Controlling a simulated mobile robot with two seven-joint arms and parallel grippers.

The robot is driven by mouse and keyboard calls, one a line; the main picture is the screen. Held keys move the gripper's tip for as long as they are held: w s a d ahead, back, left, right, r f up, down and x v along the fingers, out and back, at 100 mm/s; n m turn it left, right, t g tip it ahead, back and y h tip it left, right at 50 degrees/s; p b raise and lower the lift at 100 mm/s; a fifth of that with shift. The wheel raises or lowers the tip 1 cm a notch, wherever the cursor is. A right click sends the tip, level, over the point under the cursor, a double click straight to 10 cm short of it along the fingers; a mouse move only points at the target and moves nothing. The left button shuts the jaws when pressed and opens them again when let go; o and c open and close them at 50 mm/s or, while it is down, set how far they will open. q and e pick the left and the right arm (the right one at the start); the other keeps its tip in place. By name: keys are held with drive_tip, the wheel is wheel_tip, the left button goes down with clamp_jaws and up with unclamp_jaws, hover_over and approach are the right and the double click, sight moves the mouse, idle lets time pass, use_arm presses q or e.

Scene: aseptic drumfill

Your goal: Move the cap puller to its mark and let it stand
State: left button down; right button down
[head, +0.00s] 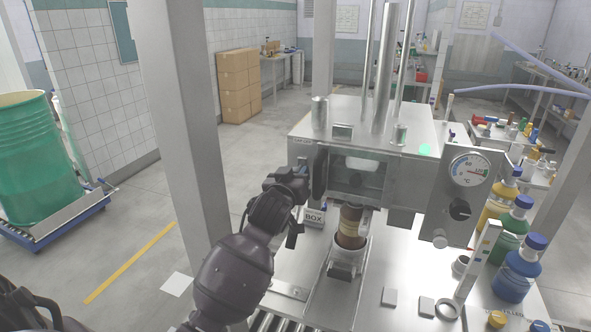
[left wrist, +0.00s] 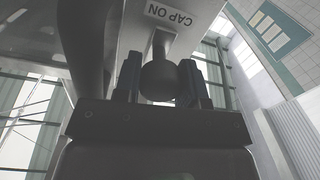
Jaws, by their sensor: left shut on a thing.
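In the left wrist view, a dark round knob (left wrist: 159,80) on a short stem, which I take to be the cap puller, sits between the fingers of my left gripper (left wrist: 160,92). A plate marked "CAP ON" (left wrist: 174,15) is just above it. In the head view, my left gripper (head: 304,186) is at the left front of the steel machine (head: 370,145), shut on the knob. The knob is hidden there by the gripper and wrist. I cannot make out the puller's mark. My right gripper is not in view.
A brown bottle (head: 351,226) stands in a metal holder below the machine front, close right of my left gripper. A gauge panel (head: 465,190) and capped bottles (head: 518,270) stand right. A steel post (head: 180,120) is left.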

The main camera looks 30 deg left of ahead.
use_arm(q)
drive_tip(key=c, duration=1)
unclamp_jaws()
drive_tip(key=b+v, duration=0.1)
drive_tip(key=v, duration=1)
drive_tip(key=shift+w, duration=0.1)
